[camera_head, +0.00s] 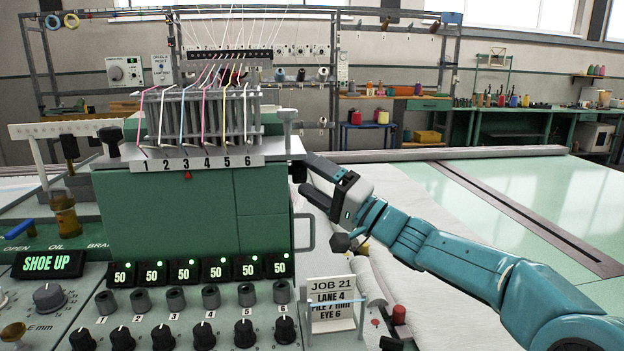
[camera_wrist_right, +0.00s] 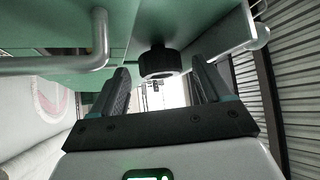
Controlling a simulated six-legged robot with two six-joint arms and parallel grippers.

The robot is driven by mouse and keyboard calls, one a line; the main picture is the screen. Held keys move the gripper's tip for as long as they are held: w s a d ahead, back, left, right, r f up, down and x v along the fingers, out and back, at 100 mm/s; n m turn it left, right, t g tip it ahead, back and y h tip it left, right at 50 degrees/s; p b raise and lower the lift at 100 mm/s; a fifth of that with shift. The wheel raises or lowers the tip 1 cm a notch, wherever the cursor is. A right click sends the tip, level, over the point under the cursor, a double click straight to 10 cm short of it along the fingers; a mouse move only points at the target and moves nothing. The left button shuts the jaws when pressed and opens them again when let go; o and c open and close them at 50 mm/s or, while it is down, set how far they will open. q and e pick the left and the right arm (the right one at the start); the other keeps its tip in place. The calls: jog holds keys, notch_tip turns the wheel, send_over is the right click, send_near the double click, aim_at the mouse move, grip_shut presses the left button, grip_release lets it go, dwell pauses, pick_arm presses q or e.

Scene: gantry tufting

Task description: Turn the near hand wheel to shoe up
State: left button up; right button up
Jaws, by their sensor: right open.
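The green tufting head (camera_head: 190,215) stands left of centre in the head view. A dark round wheel (camera_wrist_right: 158,62), which looks like the near hand wheel, sticks out from the green housing in the right wrist view. In the head view a small dark part of it (camera_head: 298,171) shows at the head's right side, mostly hidden by my gripper. My right gripper (camera_head: 312,180) is open, its two fingers on either side of the wheel in the wrist view. I cannot tell whether they touch it. The display (camera_head: 48,264) reads SHOE UP in green. My left gripper is not in view.
A silver bar handle (camera_head: 305,232) sticks out from the head below my right gripper; a pale bar also shows in the wrist view (camera_wrist_right: 60,63). A JOB 21 card (camera_head: 332,300) stands on the knob panel. Pale fabric (camera_head: 450,210) lies right of the head.

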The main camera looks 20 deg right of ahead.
jog(key=b+v, duration=0.3)
jog(key=v, duration=1.3)
jog(key=shift+a, duration=0.1)
